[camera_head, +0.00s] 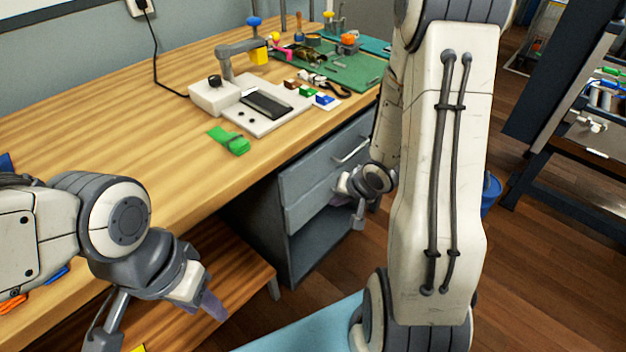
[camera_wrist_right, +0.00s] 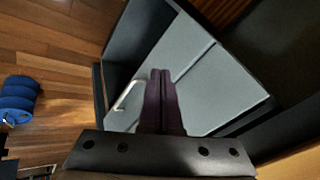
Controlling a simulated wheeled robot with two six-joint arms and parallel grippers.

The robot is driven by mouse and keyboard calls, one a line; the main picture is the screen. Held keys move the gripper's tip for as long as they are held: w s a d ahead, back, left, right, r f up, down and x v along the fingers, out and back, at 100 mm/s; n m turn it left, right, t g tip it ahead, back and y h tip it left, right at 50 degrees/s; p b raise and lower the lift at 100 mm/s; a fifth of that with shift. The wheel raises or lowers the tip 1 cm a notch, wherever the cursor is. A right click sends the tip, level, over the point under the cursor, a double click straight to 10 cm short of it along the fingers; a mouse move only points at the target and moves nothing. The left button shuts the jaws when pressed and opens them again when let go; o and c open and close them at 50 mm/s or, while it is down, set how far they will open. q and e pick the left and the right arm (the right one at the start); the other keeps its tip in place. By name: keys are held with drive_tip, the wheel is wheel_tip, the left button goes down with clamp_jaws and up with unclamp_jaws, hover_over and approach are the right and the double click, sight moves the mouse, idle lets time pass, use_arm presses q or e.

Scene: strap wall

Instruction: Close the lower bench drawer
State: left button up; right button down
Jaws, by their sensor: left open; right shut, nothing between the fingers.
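The grey drawer unit stands under the right end of the bench. Its upper front with a pale bar handle (camera_head: 352,150) shows in the head view. The lower drawer (camera_head: 308,208) is a grey front below it, partly hidden by my right gripper; how far it stands out is hard to tell. My right gripper (camera_head: 358,208) is shut and empty in front of the unit. In the right wrist view its fingers (camera_wrist_right: 161,88) point at the grey fronts, beside a bar handle (camera_wrist_right: 127,95); contact is unclear. My left gripper (camera_head: 208,303) is open and empty, left of the unit.
The wooden bench top (camera_head: 110,110) carries a white device (camera_head: 250,105), a green block (camera_head: 230,141) and a green mat (camera_head: 345,70). A lower wooden shelf (camera_head: 240,285) lies near my left gripper. A blue object (camera_wrist_right: 18,100) stands on the floor. A dark rack (camera_head: 565,110) stands at right.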

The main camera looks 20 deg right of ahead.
use_arm(q)
drive_tip(key=shift+f+b, duration=1.3)
drive_tip(key=shift+b, duration=0.55)
use_arm(e)
drive_tip(key=shift+w+a+f+m+t+y, duration=0.25)
drive_tip(key=shift+w+f+m+t+y, duration=0.2)
drive_tip(key=shift+w+f+m, duration=0.7)
drive_tip(key=shift+w+a+f+m+t+y, duration=0.3)
drive_tip(key=shift+w+f+m+t, duration=0.4)
drive_tip(key=shift+w, duration=0.8)
drive_tip(key=shift+w+a+f+m+t+y, duration=0.2)
drive_tip(key=shift+w+f+m+t+y, duration=0.2)
drive_tip(key=shift+w+f+m, duration=0.85)
drive_tip(key=shift+w+r, duration=0.1)
drive_tip(key=shift+r, duration=0.05)
